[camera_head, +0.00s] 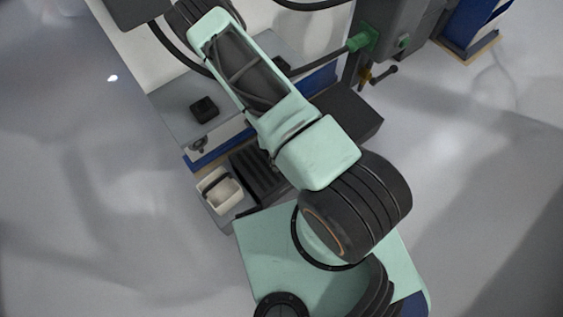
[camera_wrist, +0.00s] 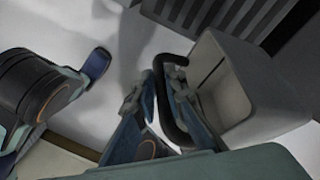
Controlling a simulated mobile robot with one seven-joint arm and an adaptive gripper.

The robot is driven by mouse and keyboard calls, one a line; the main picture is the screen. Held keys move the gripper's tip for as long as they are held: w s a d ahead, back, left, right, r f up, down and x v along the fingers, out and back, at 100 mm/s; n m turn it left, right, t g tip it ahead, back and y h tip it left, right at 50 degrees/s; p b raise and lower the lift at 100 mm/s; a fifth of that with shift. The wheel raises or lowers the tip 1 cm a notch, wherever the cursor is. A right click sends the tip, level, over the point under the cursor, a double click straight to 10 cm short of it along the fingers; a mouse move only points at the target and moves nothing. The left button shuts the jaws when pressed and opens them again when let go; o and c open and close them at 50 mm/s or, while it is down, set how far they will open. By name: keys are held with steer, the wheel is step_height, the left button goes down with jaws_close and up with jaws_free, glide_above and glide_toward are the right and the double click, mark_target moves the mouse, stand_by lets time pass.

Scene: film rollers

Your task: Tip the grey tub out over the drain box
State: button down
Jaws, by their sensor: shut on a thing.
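In the wrist view my gripper (camera_wrist: 160,92) has its blue-grey fingers shut at the black handle of the grey tub (camera_wrist: 255,88). The tub's open mouth and pale inside face the fingers. I cannot tell how far it is tilted, and its contents do not show. A dark slatted box, which looks like the drain box (camera_wrist: 225,14), lies just past the tub. In the head view the slatted box (camera_head: 258,172) is partly behind my arm. A pale tub with a dark handle (camera_head: 231,196) is beside it on the left. I cannot make out my gripper there.
A machine with a grey top (camera_head: 176,109) and blue panel stands behind the slatted box. A small black block (camera_head: 204,109) sits on that top. A dark box (camera_head: 347,118) is to the right, below a green-fitted pipe (camera_head: 362,41). Open floor lies at left.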

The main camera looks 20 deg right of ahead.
steer(key=w+r+n+y+b, duration=0.1)
steer(key=w+y+b, duration=0.5)
steer(key=y+b, duration=0.8)
steer(key=shift+w+r+n+t+y, duration=0.25)
steer(key=shift+w+n+t+y, duration=0.05)
steer(key=shift+w+n, duration=0.1)
stand_by(0.6)
